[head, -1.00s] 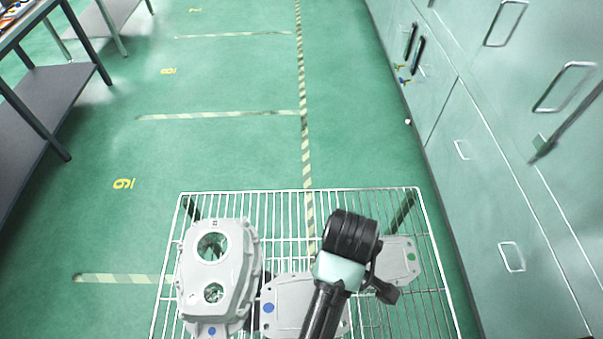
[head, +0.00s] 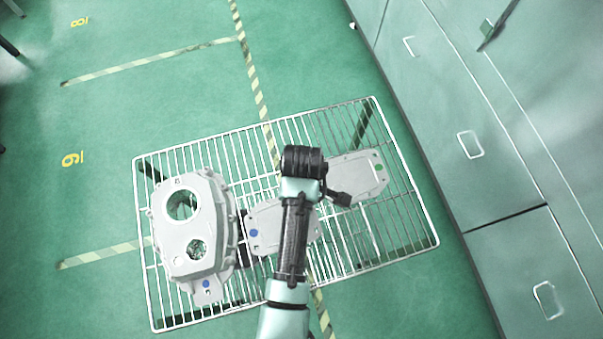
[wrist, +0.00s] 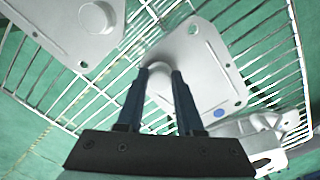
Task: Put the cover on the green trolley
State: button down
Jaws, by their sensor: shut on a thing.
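A flat grey cast cover with a blue dot (head: 265,228) is over the white wire rack, between the large casting and a second plate, partly hidden by my arm. It also shows in the wrist view (wrist: 205,60). My gripper (wrist: 160,76) has its two dark fingers closed on the round boss of this cover. In the head view the fingers are hidden under my wrist. I cannot tell whether the cover rests on the rack or is slightly lifted. No green trolley is clearly in view.
The white wire rack (head: 403,213) also bears a large grey housing casting (head: 222,232) at left and a similar plate with a green dot (head: 358,178) at right. Pale green cabinets (head: 505,150) stand along the right. Green floor (head: 170,110) is open beyond the rack.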

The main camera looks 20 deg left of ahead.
jog(key=shift+f, duration=0.2)
jog(key=c, duration=0.5)
grip_release()
jog(key=shift+c, duration=0.2)
